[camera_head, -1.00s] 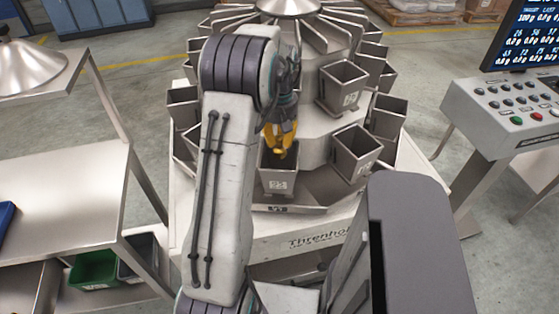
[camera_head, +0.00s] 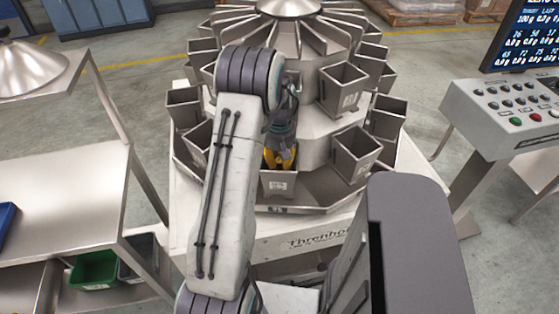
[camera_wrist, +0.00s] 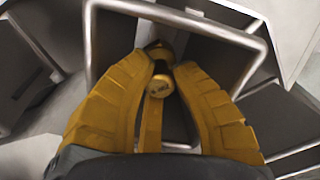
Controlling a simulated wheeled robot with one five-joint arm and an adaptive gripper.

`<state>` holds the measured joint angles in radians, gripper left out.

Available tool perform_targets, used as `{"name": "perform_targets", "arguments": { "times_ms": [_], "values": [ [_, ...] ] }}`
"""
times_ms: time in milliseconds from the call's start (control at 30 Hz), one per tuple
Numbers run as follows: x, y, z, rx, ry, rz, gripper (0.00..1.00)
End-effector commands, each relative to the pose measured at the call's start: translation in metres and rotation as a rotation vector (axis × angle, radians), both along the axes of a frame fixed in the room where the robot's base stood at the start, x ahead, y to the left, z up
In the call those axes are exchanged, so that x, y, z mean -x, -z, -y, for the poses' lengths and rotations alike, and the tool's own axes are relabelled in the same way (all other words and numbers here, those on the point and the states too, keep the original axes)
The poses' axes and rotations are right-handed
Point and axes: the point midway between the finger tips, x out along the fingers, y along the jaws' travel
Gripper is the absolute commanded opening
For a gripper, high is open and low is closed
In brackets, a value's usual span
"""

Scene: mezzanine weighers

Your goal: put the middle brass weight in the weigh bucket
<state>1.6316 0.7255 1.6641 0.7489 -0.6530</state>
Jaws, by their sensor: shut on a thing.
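My gripper (camera_head: 279,160) has yellow fingers and points down into the mouth of a grey metal weigh bucket (camera_head: 279,184) at the front of the weigher. In the wrist view the fingers (camera_wrist: 163,75) are shut on a small brass weight (camera_wrist: 160,87), with its round knob toward the camera. The weight is inside the rim of the bucket (camera_wrist: 97,45), and the bucket's inner walls surround the fingers. Whether the weight touches the bucket floor I cannot tell. In the head view the weight is hidden in the bucket.
More buckets ring the weigher, including one at the right (camera_head: 357,152) and one above it (camera_head: 343,88). A steel table (camera_head: 70,190) stands at the left, with a green bin (camera_head: 95,268) below. A control console (camera_head: 510,110) stands at the right.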

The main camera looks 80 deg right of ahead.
Motion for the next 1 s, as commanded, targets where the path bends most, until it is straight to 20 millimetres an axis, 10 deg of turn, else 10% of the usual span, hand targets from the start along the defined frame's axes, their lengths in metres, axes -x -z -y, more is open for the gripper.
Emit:
{"name": "perform_targets", "arguments": {
  "times_ms": [800, 833, 1000],
  "values": [
    [0.000, 0.011, 0.000, 0.000, 0.000, 0.000, 0.00],
    [0.000, 0.012, 0.000, 0.000, 0.000, 0.000, 0.26],
    [0.000, 0.012, 0.000, 0.000, 0.000, 0.000, 0.41]
  ]
}}
